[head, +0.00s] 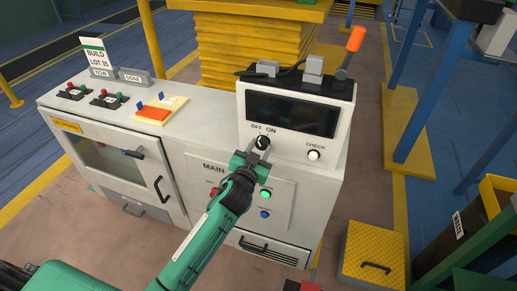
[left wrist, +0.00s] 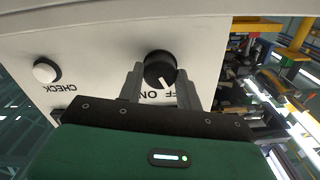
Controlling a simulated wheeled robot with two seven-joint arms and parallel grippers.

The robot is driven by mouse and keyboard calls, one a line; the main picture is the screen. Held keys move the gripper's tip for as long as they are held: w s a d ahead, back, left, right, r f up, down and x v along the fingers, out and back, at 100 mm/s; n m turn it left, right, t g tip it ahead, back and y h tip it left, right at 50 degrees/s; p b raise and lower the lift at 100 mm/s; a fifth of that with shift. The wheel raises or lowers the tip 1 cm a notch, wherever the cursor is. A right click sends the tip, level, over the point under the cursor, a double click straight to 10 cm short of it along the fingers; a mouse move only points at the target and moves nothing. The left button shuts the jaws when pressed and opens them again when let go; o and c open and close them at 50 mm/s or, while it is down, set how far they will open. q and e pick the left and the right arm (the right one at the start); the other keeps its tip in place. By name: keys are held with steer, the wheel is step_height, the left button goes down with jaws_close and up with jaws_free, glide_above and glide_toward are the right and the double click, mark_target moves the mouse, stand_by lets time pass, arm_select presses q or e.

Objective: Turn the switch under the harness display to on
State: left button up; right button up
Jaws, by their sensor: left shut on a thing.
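The switch is a round black knob (head: 263,142) below the dark harness display (head: 291,115), with the labels OFF and ON above it. My left gripper (head: 257,152) reaches up to it from below. In the left wrist view, which is upside down, the two grey fingers sit on either side of the knob (left wrist: 160,68) and are shut on it. The knob's white pointer mark leans to the OFF side of the labels; part of the lettering is hidden by a finger. My right gripper is not in view.
A white CHECK button (head: 313,155) is right of the knob. Below are a green button (head: 265,194) and a blue button (head: 265,214) on the MAIN panel. An orange beacon (head: 355,39) stands on top. A yellow step (head: 373,254) is on the floor at right.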

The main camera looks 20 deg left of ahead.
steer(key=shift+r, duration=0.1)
arm_select(q)
steer(key=m+p, duration=0.3)
steer(key=m, duration=0.4)
steer(key=shift+r, duration=0.1)
steer(key=shift+m, duration=0.5)
steer(key=shift+m+p, duration=0.45)
steer(key=shift+m, duration=0.35)
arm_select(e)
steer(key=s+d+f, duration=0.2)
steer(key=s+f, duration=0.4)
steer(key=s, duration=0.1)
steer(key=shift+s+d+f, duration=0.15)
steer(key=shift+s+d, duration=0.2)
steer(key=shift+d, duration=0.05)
arm_select(q)
steer(key=o, duration=1)
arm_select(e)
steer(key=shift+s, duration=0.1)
